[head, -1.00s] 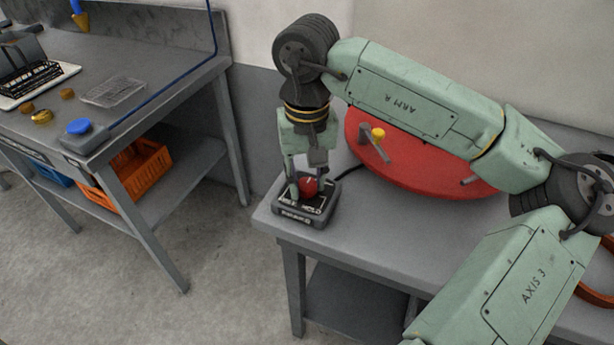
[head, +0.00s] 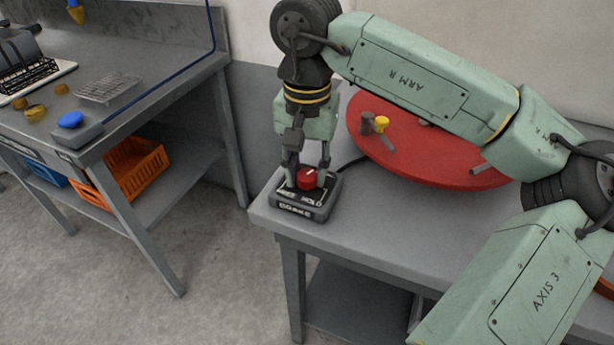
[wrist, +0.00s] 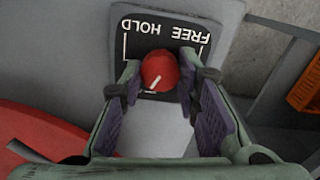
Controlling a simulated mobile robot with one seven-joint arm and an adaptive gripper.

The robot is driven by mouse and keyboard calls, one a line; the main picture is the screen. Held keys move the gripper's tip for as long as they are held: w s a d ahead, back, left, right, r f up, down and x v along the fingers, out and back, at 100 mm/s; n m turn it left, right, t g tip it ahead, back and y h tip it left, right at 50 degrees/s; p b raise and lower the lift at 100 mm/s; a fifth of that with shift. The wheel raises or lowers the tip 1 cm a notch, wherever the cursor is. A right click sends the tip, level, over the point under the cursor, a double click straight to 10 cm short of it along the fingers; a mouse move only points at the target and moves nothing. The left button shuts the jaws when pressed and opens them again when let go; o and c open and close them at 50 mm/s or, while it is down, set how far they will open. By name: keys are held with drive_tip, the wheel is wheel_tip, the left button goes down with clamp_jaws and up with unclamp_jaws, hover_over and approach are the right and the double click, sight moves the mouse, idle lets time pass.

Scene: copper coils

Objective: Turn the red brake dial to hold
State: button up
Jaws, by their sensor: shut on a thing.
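The red brake dial (head: 306,178) sits on a dark box (head: 292,209) at the near left corner of the grey bench. In the wrist view the dial (wrist: 160,70) carries a white line pointing to the lower left, away from the lettering. The box plate (wrist: 165,25) reads FREE and HOLD upside down there, HOLD at left and FREE at right. My gripper (head: 306,183) points down with one finger on each side of the dial. In the wrist view my gripper (wrist: 158,75) is shut on it, and the fingers hide part of its sides.
A cable runs from the box. Another bench at left holds a blue button (head: 71,120) and a wire rack (head: 108,88), with an orange crate (head: 125,170) below.

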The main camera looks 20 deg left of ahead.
sight(308, 174)
drive_tip(key=m+b, duration=0.3)
drive_tip(key=m, duration=0.3)
drive_tip(key=shift+f, duration=0.1)
drive_tip(key=m+b, duration=0.1)
drive_tip(key=m, duration=0.5)
drive_tip(key=shift+m+b, duration=0.3)
drive_tip(key=shift+m, duration=0.1)
idle(0.3)
drive_tip(key=o, duration=1.2)
drive_tip(key=shift+c, duration=0.2)
wheel_tip(308, 174, up, 12)
drive_tip(key=shift+r, duration=0.2)
